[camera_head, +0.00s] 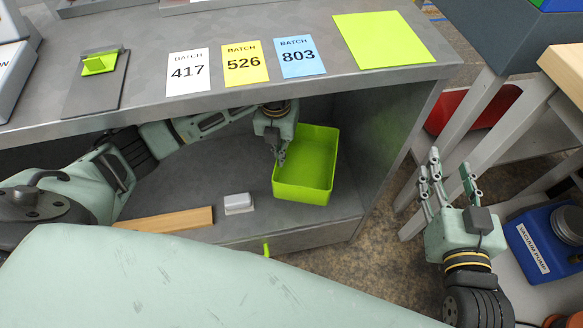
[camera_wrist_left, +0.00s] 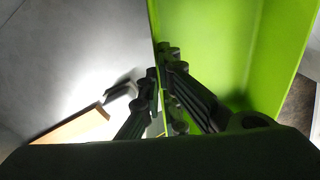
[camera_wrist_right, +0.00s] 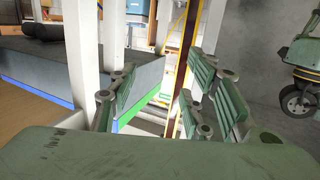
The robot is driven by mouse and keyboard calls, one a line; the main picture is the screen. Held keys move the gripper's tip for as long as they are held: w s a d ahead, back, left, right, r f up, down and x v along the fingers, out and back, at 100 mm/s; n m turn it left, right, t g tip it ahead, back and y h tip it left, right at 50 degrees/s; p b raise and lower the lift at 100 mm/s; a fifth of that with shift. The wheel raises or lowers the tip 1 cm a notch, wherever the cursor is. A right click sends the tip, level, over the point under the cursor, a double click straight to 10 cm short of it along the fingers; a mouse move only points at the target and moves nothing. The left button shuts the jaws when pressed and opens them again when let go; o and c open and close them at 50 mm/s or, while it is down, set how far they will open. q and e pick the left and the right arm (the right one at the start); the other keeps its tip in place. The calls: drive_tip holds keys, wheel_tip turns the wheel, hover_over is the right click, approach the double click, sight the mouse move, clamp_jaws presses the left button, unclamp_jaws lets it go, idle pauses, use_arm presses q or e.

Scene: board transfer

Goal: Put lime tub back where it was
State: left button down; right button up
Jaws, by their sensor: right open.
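The lime tub (camera_head: 313,188) is an open, empty box on the lower shelf of the grey bench, near its right end. My left gripper (camera_head: 281,158) reaches in under the bench top to the tub's left wall. In the left wrist view, the fingers (camera_wrist_left: 162,75) straddle the wall of the tub (camera_wrist_left: 228,50), one inside and one outside, closed together on it. My right gripper (camera_head: 440,178) is open and empty, right of the bench; its spread fingers show in the right wrist view (camera_wrist_right: 157,100).
A flat lime square (camera_head: 383,40) lies bare on the bench top (camera_head: 215,30), beside batch cards 803 (camera_head: 299,56), 526 (camera_head: 243,63) and 417 (camera_head: 188,72). The bench top hangs over the shelf.

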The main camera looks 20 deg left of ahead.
sight(307, 163)
use_arm(q)
wheel_tip(307, 163, down, 4)
drive_tip(key=shift+r+b, duration=0.1)
drive_tip(key=shift+b, duration=0.4)
wheel_tip(307, 163, down, 4)
drive_tip(key=shift+r+b, duration=0.1)
drive_tip(key=shift+b, duration=0.6)
use_arm(e)
wheel_tip(307, 163, up, 12)
drive_tip(key=s+a+t+y, duration=0.1)
drive_tip(key=s+t+y, duration=0.1)
drive_tip(key=t, duration=0.4)
drive_tip(key=shift+r+t, duration=0.25)
drive_tip(key=shift+t, duration=0.15)
drive_tip(key=shift+a, duration=0.1)
use_arm(q)
drive_tip(key=shift+f, duration=0.2)
drive_tip(key=c, duration=2.4)
unclamp_jaws()
drive_tip(key=o, duration=0.4)
use_arm(e)
drive_tip(key=shift+s+r, duration=0.1)
drive_tip(key=shift+r, duration=0.1)
use_arm(q)
drive_tip(key=shift+r, duration=0.15)
